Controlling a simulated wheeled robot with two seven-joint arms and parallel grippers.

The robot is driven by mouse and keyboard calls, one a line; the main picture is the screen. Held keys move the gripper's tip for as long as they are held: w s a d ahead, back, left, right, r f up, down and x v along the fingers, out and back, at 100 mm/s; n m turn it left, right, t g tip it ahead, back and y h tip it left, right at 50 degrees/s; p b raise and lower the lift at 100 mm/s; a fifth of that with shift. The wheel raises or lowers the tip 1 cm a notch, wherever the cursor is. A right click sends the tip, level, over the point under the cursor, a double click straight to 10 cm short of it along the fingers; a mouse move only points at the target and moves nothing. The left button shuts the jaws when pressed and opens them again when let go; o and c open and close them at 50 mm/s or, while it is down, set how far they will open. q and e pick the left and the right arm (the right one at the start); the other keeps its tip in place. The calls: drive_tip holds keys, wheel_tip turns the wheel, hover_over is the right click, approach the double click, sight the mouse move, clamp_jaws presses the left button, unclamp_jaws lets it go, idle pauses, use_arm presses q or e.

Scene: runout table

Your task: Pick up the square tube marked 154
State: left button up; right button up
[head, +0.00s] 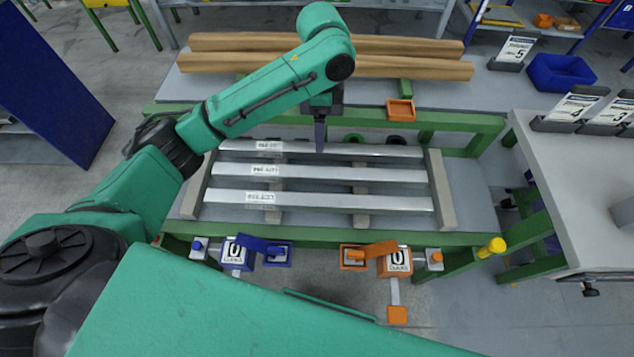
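Three long silver square tubes lie side by side across the rack: a back tube (365,151), a middle tube (320,173) and a front tube (340,201). Each has a white label left of its middle; the print is too small to read, so I cannot tell which is marked 154. My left gripper (320,147) points down at the back tube, right of its label. Its fingers show edge-on as one dark strip, so their opening is unclear. I cannot tell whether they touch the tube. My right gripper is not in view.
The tubes rest on crosswise bars (440,190) of a green-framed table (470,240). Brown beams (415,67) lie behind. Blue (236,254) and orange (394,262) clamp-like fixtures line the front edge. A grey side table (570,160) with sign holders and a blue bin (560,74) stand right.

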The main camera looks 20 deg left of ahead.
use_arm(q)
drive_tip(key=b, duration=0.3)
hover_over(319, 171)
wheel_tip(319, 171, down, 5)
wheel_tip(319, 171, down, 14)
drive_tip(key=shift+f+p, duration=0.15)
drive_tip(key=shift+p, duration=0.15)
drive_tip(key=shift+s, duration=0.1)
clamp_jaws()
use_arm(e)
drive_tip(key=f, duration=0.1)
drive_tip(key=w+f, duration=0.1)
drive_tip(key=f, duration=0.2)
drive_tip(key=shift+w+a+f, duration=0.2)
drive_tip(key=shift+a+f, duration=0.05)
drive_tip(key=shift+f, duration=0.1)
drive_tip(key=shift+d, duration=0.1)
